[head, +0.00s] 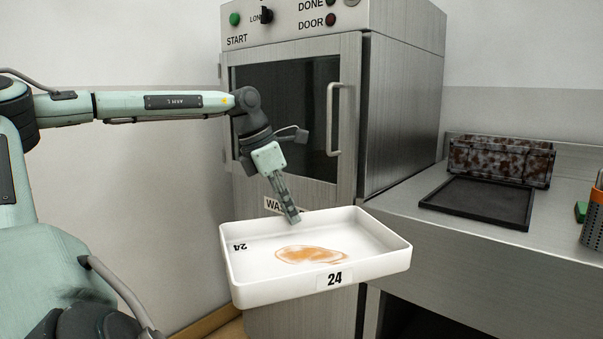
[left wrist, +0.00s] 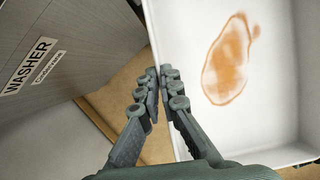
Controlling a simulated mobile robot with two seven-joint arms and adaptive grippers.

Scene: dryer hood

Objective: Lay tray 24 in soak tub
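Tray 24 (head: 335,281) is a white shallow tray with an orange-brown stain on its floor and "24" on its front and left walls. It hangs in the air in front of the washer, roughly level. My left gripper (head: 292,217) reaches down to the tray's far rim. In the left wrist view the fingers of the gripper (left wrist: 163,78) close from both sides on the wall of the tray (left wrist: 285,90). I cannot make out a soak tub in either view. My right gripper is not in view.
A steel washer (head: 405,110) with a shut door and handle (head: 333,120) stands behind the tray. A steel counter (head: 410,205) at right bears a black mat (head: 480,201), a rusty-looking box (head: 500,160) and an orange-grey holder (head: 594,215). The counter's front left is clear.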

